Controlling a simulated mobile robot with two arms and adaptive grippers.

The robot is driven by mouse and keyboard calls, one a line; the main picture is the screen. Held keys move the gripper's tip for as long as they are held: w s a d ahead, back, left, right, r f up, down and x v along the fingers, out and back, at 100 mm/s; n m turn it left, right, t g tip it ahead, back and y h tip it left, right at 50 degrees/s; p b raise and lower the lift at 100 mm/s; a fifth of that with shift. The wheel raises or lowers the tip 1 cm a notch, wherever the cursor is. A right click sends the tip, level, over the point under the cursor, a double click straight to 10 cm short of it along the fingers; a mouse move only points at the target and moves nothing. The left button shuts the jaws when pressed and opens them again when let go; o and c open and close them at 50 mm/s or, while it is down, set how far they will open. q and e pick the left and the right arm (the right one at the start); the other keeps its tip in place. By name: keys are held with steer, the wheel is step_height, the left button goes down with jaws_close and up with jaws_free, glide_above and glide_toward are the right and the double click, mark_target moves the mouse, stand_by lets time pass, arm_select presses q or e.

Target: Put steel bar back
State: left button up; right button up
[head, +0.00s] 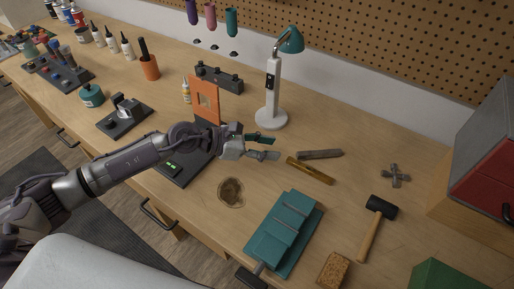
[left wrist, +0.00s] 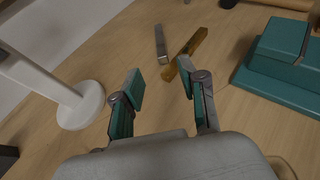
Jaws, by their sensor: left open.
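The steel bar (head: 319,154) is a short grey bar lying flat on the wooden workbench, right of the lamp base. In the left wrist view the steel bar (left wrist: 160,45) lies beyond the fingertips. A brass-coloured bar (head: 311,171) lies close to it at an angle, and it also shows in the left wrist view (left wrist: 187,53). My left gripper (head: 263,148) is open and empty, left of both bars, with its teal-padded fingers pointing toward them. In the left wrist view the gripper (left wrist: 160,83) has a clear gap between its fingers. My right gripper is not in view.
A desk lamp (head: 271,118) stands behind my left gripper. A teal vise (head: 285,232) sits in front, with a hammer (head: 370,230) to its right. A small metal cross-shaped part (head: 396,175) lies farther right. Bare bench lies around the bars.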

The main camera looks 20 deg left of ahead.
arm_select(q)
steer(key=shift+b+v, duration=0.3)
steer(key=shift+v, duration=1.35)
steer(key=shift+r, duration=0.1)
